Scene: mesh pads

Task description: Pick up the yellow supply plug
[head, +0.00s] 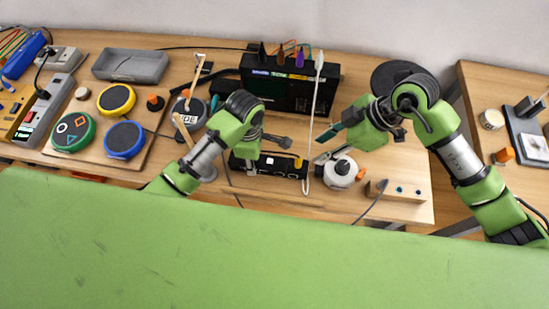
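A small yellow piece (298,162), which looks like the yellow supply plug, shows at the right end of a low black box (268,168) on the table. It is too small to tell whether it is plugged in. My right gripper (319,148) is open, its two fingers pointing left, with the tips just right of the yellow piece and nothing seen between them. My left gripper (283,141) hangs over the low black box, left of and above the yellow piece in the picture. Its fingers are dark and overlap, so their opening is unclear.
A black unit (290,88) with coloured labels and plugs stands behind. A white cord (314,110) hangs down before it, close to my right gripper. A white round bottle (340,174) stands near the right fingers. Round coloured pads (116,99) and a grey tray (130,65) lie left.

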